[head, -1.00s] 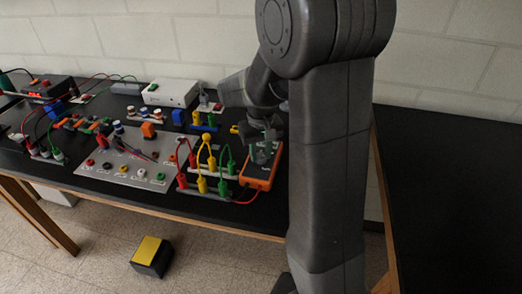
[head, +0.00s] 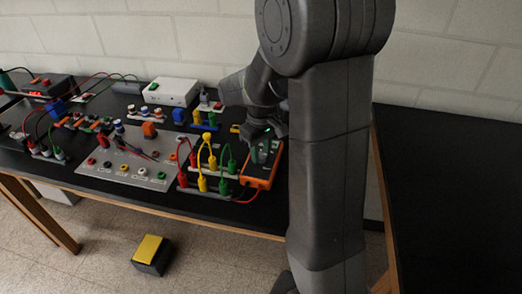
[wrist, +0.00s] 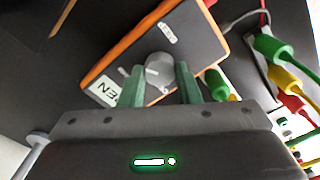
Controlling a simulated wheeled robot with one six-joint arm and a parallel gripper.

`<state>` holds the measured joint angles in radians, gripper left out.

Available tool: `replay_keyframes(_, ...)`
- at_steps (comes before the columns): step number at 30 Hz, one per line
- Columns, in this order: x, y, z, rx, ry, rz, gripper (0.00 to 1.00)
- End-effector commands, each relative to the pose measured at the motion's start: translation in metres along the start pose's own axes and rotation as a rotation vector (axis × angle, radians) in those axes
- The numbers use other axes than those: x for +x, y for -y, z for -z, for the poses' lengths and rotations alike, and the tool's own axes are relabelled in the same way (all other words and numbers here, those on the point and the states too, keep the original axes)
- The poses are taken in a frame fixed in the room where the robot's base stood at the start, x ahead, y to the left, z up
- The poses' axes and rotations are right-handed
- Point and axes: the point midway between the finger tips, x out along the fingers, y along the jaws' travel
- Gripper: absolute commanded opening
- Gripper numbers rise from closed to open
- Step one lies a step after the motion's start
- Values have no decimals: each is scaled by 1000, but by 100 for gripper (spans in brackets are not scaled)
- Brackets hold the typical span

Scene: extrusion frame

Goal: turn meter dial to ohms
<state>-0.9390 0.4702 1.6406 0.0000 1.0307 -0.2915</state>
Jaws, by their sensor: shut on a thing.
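The meter is a dark box with an orange rim (head: 262,180), lying at the front right of the black bench. In the wrist view the meter (wrist: 128,48) is tilted, with a round grey dial (wrist: 159,70) on its face. A pale display (wrist: 104,91) with dark letters, upside down and partly hidden, is at its lower left. A small white label (wrist: 167,33) is above the dial. My gripper (wrist: 160,66) has its green fingers on both sides of the dial, shut on it. In the head view my gripper (head: 264,151) is over the meter. The dial's pointer is not clear.
Green, yellow and red plugs with leads (head: 205,165) stand close left of the meter. A grey panel with sockets (head: 125,170) lies further left. A white box (head: 171,92) stands at the back. A yellow-topped block (head: 151,254) is on the floor.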

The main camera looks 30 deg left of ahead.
Motion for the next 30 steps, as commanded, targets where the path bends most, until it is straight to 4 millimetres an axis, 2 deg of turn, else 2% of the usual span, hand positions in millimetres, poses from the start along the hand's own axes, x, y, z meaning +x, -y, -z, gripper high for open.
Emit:
replay_keyframes(4,0,0,0,1,0,0,7)
replay_keyframes(5,0,0,0,1,0,0,32)
replay_keyframes(8,0,0,0,1,0,0,51)
replay_keyframes(16,0,0,0,2,0,0,52)
replay_keyframes(20,-8,0,0,2,-2,-1,52)
replay_keyframes(23,-23,0,1,2,-4,-1,52)
replay_keyframes(30,-78,0,1,1,-5,-2,52)
